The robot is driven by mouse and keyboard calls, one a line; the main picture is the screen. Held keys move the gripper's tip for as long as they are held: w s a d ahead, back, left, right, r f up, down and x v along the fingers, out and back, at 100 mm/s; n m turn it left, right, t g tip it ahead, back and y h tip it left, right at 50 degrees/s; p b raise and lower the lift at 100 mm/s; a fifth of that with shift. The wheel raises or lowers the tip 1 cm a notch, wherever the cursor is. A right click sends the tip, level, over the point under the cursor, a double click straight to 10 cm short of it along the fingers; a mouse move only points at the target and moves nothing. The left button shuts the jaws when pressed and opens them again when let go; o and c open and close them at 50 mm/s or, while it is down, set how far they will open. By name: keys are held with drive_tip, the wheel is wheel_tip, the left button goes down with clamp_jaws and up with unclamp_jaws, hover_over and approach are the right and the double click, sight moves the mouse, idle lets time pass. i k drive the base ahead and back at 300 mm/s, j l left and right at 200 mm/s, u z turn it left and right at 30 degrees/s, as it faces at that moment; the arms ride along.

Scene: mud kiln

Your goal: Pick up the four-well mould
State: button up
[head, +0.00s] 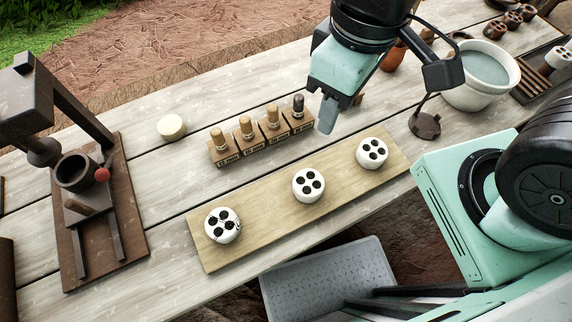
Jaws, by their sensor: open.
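Three round white moulds with dark wells stand spaced in a row on a pale wooden board (265,222): a left mould (234,236), a middle mould (308,197) and a right mould (372,165). The middle one seems to show four wells. The wells of the other two are too small to count surely. My gripper (335,110) hangs above the table behind the board, between the middle and right moulds in the picture. It is open, points down and touches no mould. One finger shows clearly; the other is mostly hidden.
Several wooden-handled stamps in labelled blocks (262,148) stand just behind the board, left of my gripper. A dark press (105,215) stands at the left. A cream disc (171,127), a white bucket (480,75) and a dark stand (425,124) are also there. A grey bin (325,280) sits below the table's front edge.

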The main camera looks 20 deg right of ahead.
sight(223, 224)
drive_tip(key=u, duration=1.25)
drive_tip(key=k+j+z, duration=0.1)
drive_tip(key=j+z, duration=0.2)
drive_tip(key=j, duration=0.15)
drive_tip(key=k+j+z, duration=0.15)
drive_tip(key=j+z, duration=0.15)
drive_tip(key=k+j+z, duration=0.3)
drive_tip(key=j, duration=0.15)
drive_tip(key=i, duration=0.05)
